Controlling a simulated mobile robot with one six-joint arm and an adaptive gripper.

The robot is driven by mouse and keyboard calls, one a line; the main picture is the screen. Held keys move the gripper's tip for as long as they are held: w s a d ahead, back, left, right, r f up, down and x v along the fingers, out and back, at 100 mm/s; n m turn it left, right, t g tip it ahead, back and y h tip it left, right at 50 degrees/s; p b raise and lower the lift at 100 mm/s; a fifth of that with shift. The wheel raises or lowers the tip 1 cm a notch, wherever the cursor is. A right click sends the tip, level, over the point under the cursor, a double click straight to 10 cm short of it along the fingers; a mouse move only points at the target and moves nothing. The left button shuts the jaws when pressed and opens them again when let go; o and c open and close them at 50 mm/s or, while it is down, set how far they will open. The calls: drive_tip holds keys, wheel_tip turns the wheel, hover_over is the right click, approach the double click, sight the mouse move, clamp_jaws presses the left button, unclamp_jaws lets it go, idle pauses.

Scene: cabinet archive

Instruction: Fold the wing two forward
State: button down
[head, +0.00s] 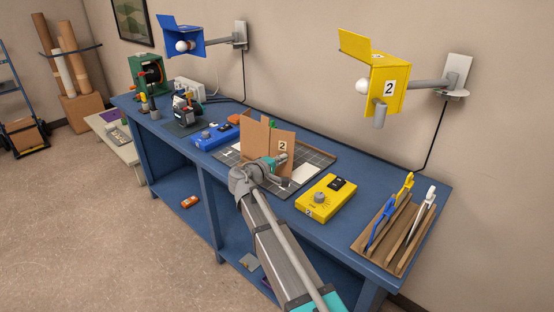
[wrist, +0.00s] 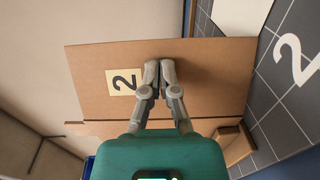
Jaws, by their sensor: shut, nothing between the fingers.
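Wing two is a brown cardboard panel (head: 287,136) with a pale label reading 2. It stands upright on the gridded mat, beside another brown panel (head: 255,136). In the wrist view wing two (wrist: 205,85) fills the middle, with its label left of my fingers. My gripper (head: 283,158) is at the panel's front face, low and near its right side. In the wrist view my gripper (wrist: 158,66) has its fingertips together with nothing between them. The tips overlap the panel's face; I cannot tell whether they touch it.
The dark gridded mat (head: 318,157) lies on the blue bench (head: 340,218). A yellow control box (head: 327,198) is right of my arm, and a wooden rack (head: 400,240) of tools is farther right. A blue box (head: 215,135) is left. Yellow (head: 390,85) and blue (head: 188,38) lamps overhang the bench.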

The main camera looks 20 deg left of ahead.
sight(279, 154)
drive_tip(key=shift+w+a+f, duration=0.1)
drive_tip(key=shift+w+a, duration=0.1)
drive_tip(key=shift+w, duration=0.4)
drive_tip(key=shift+w+a+r, duration=0.1)
drive_tip(key=shift+w+a, duration=0.15)
drive_tip(key=shift+w, duration=0.4)
drive_tip(key=shift+w+a+f, duration=0.1)
drive_tip(key=shift+w+a, duration=0.1)
drive_tip(key=shift+w, duration=0.4)
drive_tip(key=shift+s, duration=0.2)
drive_tip(key=shift+v, duration=1.8)
drive_tip(key=shift+a, duration=0.1)
